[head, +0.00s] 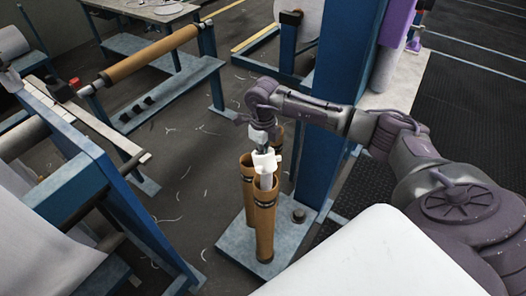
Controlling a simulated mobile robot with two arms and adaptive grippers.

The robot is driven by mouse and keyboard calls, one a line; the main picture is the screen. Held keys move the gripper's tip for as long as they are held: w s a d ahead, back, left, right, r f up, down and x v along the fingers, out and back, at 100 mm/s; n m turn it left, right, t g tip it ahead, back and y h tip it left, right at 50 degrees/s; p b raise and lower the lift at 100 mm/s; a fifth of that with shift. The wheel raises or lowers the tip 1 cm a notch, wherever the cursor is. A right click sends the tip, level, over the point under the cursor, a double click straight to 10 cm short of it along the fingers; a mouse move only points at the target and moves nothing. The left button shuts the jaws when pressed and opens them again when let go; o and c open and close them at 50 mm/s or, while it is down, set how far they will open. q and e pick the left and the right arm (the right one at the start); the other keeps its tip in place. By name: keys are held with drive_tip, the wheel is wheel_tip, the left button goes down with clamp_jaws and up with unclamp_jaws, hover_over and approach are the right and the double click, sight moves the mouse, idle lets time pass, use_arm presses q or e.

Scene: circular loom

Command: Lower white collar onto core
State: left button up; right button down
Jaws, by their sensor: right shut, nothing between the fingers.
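I cannot tell whether the collar is fully seated. My right gripper (262,149) is shut just above the collar, with its fingers pointing down. It looks very close to the collar, and whether it touches is unclear. The fingertips are small and partly hidden by the collar. My left gripper is not in view.
More brown tubes (247,188) stand beside the front one on a blue-grey base plate (232,243). A blue post (340,110) rises close on the right. Blue frames with brown rollers (150,56) stand on the left. Grey floor with scraps lies between.

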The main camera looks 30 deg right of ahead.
drive_tip(key=shift+s+f, duration=0.1)
drive_tip(key=shift+f, duration=0.3)
drive_tip(key=shift+a, duration=0.1)
drive_tip(key=r+p, duration=0.1)
drive_tip(key=r, duration=0.2)
drive_tip(key=r+p, duration=0.2)
drive_tip(key=r, duration=0.1)
drive_tip(key=shift+w, duration=0.2)
idle(0.8)
